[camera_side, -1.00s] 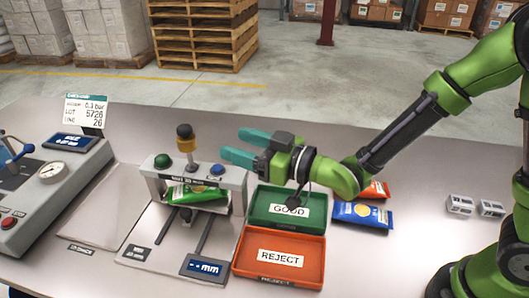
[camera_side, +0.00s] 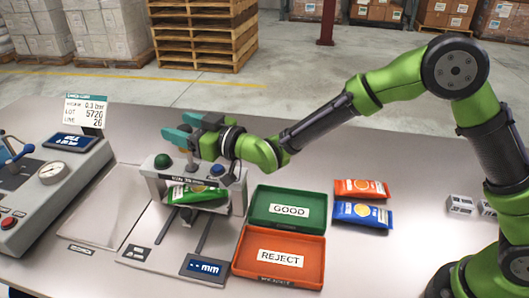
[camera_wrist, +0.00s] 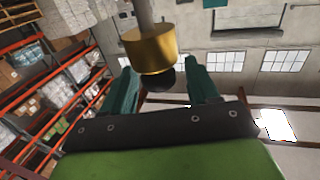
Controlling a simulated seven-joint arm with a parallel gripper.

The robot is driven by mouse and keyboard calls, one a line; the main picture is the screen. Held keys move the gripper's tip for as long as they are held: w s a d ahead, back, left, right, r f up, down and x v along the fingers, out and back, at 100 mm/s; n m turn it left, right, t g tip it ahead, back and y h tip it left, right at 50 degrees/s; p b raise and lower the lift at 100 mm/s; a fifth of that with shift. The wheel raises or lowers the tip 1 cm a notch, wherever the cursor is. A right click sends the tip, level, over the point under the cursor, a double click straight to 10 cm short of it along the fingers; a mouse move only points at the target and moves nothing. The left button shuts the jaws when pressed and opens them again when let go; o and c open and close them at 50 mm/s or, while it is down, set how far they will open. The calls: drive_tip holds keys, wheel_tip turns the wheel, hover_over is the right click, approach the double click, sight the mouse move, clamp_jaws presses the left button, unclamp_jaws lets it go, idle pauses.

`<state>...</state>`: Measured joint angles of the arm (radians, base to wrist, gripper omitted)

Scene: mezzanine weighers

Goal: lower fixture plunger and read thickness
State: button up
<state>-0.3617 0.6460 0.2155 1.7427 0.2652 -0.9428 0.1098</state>
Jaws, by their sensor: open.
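The thickness fixture (camera_side: 153,186) is a grey bridge on a base plate, with a green button (camera_side: 163,161) and a blue button (camera_side: 217,170). A green packet (camera_side: 196,194) lies under the bridge. The readout (camera_side: 206,268) shows dashes and "mm". My gripper (camera_side: 177,128) is open above the bridge, its teal fingers pointing left. In the wrist view, the plunger's brass collar (camera_wrist: 152,49) and dark round end show between the spread fingers; contact cannot be told.
A green GOOD tray (camera_side: 259,218) and an orange REJECT tray (camera_side: 243,269) stand right of the fixture. Orange (camera_side: 361,188) and blue (camera_side: 361,215) packets lie beyond them. A gauge machine (camera_side: 45,190) fills the left. The table behind the packets is clear.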

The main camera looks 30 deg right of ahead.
clamp_jaws()
drive_tip(key=shift+f, duration=0.75)
unclamp_jaws()
drive_tip(key=v, duration=1.6)
drive_tip(key=shift+s+d, duration=0.2)
drive_tip(key=shift+s, duration=0.15)
